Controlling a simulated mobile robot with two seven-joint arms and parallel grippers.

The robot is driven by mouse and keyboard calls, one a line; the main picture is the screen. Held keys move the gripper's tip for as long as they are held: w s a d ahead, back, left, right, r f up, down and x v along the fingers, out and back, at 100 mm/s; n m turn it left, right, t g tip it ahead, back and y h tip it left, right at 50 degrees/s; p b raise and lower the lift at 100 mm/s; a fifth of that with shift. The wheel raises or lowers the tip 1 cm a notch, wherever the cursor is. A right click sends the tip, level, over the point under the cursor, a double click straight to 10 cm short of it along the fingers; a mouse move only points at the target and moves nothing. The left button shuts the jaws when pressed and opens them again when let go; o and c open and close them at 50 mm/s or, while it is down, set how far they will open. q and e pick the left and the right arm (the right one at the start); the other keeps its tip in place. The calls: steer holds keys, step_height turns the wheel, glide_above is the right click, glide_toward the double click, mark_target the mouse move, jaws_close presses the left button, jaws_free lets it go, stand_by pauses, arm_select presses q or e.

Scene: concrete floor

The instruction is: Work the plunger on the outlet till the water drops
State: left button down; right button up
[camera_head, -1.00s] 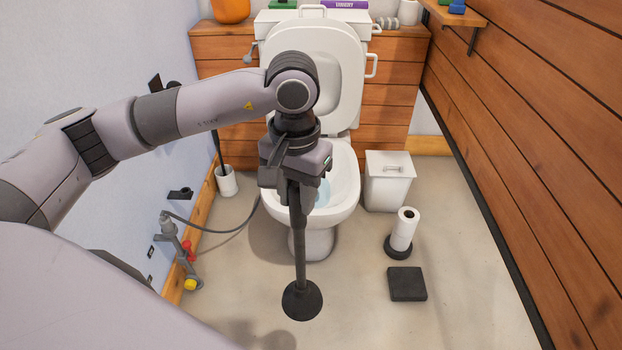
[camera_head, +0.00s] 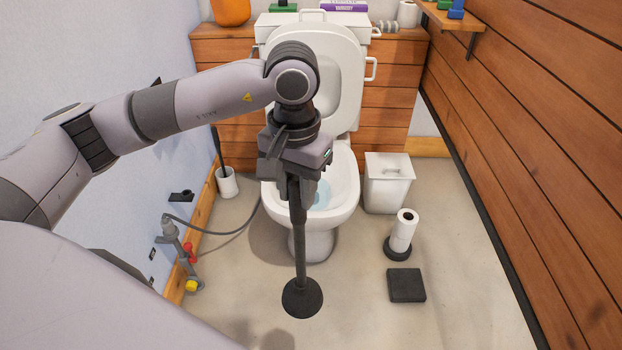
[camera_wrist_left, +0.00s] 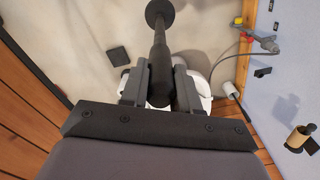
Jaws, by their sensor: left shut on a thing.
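My left gripper (camera_head: 298,180) is shut on the handle of a dark plunger (camera_head: 301,298). The plunger hangs upright with its cup down, in front of the toilet bowl and apart from it. In the left wrist view the plunger (camera_wrist_left: 160,40) runs away from between the two fingers (camera_wrist_left: 160,88). The white toilet (camera_head: 345,190) stands behind, lid raised, with bluish water (camera_head: 322,193) in the bowl. The gripper and handle hide part of the bowl. The outlet inside the bowl cannot be made out. My right gripper is not in view.
A white bin (camera_head: 388,185), a toilet roll stand (camera_head: 403,235) and a dark square pad (camera_head: 406,285) stand to the right. A brush holder (camera_head: 227,182) and a valve with a grey hose (camera_head: 210,232) are at the left wall. The front floor is clear.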

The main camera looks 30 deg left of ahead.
arm_select(q)
step_height(320, 180, up, 12)
steer(key=p, duration=0.6)
steer(key=shift+f, duration=0.25)
step_height(320, 180, up, 10)
steer(key=p, duration=0.6)
steer(key=shift+f, duration=0.1)
